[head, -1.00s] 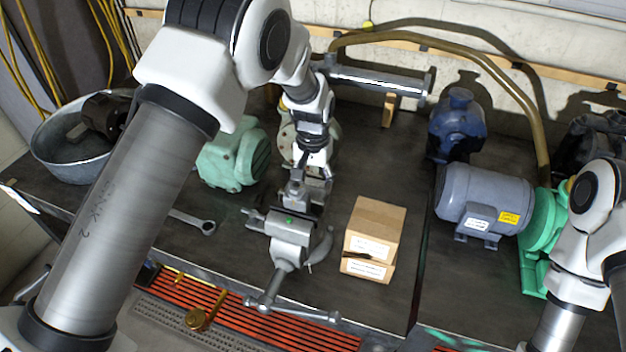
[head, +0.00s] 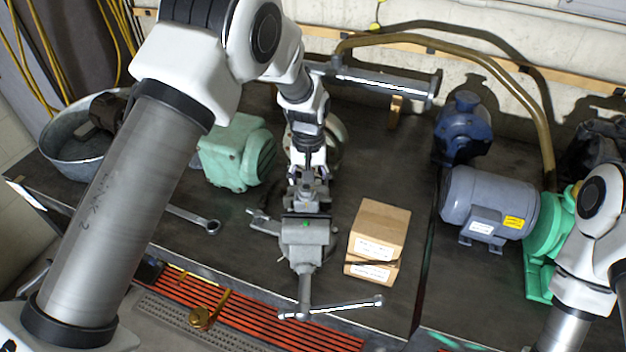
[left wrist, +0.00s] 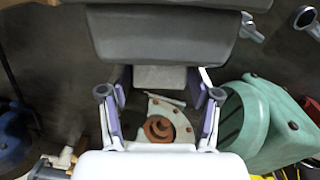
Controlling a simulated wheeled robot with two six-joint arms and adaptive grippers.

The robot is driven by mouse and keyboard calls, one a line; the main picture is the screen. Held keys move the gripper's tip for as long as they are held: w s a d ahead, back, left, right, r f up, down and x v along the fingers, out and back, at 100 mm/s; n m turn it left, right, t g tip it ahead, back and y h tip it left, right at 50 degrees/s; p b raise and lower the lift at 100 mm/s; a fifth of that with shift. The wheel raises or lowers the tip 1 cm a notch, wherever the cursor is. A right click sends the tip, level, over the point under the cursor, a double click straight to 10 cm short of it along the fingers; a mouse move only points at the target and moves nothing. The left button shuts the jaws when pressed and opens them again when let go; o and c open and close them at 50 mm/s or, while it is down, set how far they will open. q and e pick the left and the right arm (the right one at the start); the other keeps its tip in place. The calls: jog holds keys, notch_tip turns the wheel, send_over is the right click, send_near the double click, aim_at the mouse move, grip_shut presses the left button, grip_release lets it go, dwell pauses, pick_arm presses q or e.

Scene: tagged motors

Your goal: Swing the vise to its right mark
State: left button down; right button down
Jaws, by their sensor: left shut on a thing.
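My left gripper (head: 308,185) is shut on the vise's rear part. In the left wrist view the vise's grey body (left wrist: 165,35) fills the top, and the two fingers (left wrist: 160,97) are on either side of a grey block. No right mark can be made out. My right gripper is outside the views.
Cardboard boxes (head: 379,238) stand close to the vise's right. A wrench (head: 192,217) lies to its left. A green pump part (head: 236,155) sits behind on the left. A blue-grey motor (head: 488,203) and a dark blue part (head: 462,128) stand farther right.

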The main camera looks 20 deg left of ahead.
pick_arm(q)
jog(key=shift+s+a+f+n, duration=0.1)
jog(key=shift+s+a+n, duration=0.15)
jog(key=shift+n, duration=0.25)
jog(key=shift+s+a+n, duration=0.1)
jog(key=shift+a+n, duration=0.2)
jog(key=shift+n, duration=0.2)
jog(key=c, duration=0.5)
grip_release()
jog(key=shift+o, duration=1.3)
jog(key=shift+a, duration=0.15)
notch_tip(320, 180, up, 12)
jog(key=shift+w, duration=0.1)
